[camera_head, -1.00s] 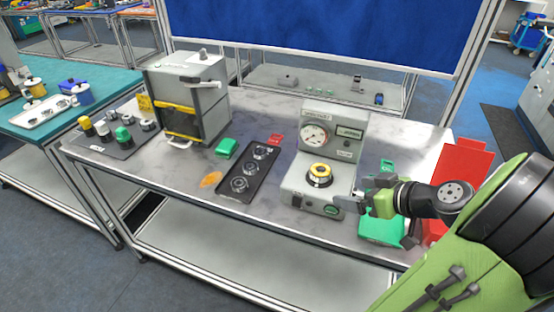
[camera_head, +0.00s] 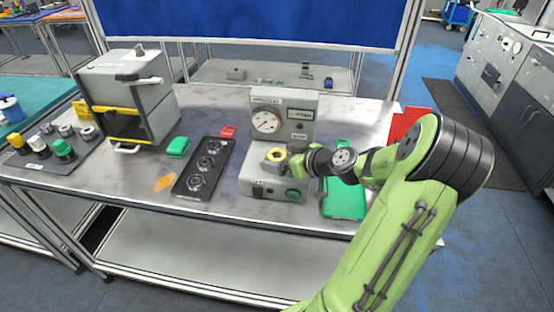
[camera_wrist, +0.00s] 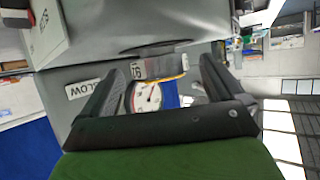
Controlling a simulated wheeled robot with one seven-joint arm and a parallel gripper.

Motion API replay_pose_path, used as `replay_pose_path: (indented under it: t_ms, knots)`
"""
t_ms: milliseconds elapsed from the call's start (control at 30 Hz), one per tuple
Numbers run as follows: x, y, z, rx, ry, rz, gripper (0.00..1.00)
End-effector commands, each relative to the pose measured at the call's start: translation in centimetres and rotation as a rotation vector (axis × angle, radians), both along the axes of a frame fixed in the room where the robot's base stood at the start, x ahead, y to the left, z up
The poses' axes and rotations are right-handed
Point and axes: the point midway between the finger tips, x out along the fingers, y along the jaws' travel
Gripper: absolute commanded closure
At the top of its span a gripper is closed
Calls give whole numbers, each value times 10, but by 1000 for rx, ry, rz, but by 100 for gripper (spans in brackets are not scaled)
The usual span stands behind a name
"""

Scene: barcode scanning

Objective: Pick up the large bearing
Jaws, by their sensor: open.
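A yellow-topped round part (camera_head: 276,153) sits on the grey gauge machine (camera_head: 262,186); I cannot tell whether it is a bearing. My gripper (camera_head: 277,162) is open and close to this part, which it partly hides in the head view. In the wrist view the open fingers (camera_wrist: 163,66) spread to either side, and a yellow-edged metallic part (camera_wrist: 168,66) shows between them, with the dial behind. Contact cannot be told. Several ring-shaped bearings, including one at the front (camera_head: 195,183), lie in a black tray (camera_head: 184,196) left of the machine.
A grey box-shaped machine (camera_head: 122,92) with a yellow-edged opening stands at the left. A green block (camera_head: 178,147) and orange patch (camera_head: 165,182) lie near the tray. A green bin (camera_head: 345,203) and red bin (camera_head: 408,120) stand right, close to my arm.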

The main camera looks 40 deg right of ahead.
Motion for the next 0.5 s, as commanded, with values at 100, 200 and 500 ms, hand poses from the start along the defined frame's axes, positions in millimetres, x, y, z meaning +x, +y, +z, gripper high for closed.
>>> replay_pose_path:
  t_ms: [100,200,500]
  knots:
    - [6,0,-3,-1,0,0,5]
    - [6,0,-3,-1,1,-1,5]
    - [5,0,-2,-1,1,-1,43]
